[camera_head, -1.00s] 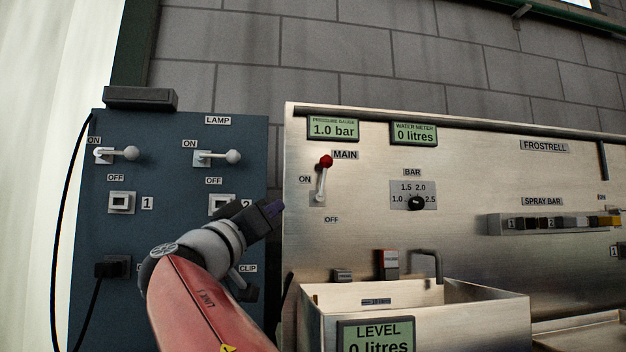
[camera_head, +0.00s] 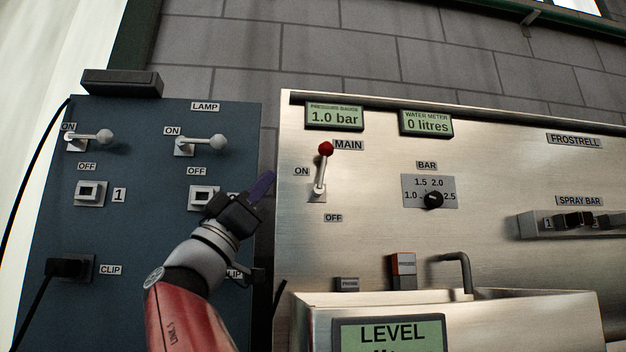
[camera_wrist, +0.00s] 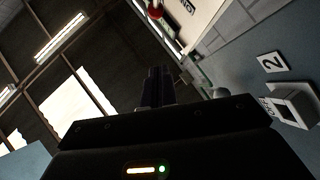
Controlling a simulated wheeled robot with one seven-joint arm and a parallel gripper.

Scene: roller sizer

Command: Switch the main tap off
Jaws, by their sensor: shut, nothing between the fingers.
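The main tap (camera_head: 320,172) is a lever with a red ball knob on the steel panel. It points up, with the ON label at its left and the OFF label (camera_head: 333,218) below it. In the wrist view the red knob (camera_wrist: 155,11) shows at the top edge. My gripper (camera_head: 262,184) is shut and empty, left of and slightly below the lever, apart from it, in front of the gap between the blue and steel panels. Its closed fingers (camera_wrist: 157,85) also show in the wrist view.
The blue panel (camera_head: 140,225) at left carries two lamp levers, switches and a clip plug. The pressure gauge (camera_head: 334,117) reads 1.0 bar and the water meter (camera_head: 426,123) 0 litres. A bar dial (camera_head: 432,199) sits right of the tap. A steel basin (camera_head: 540,305) stands below.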

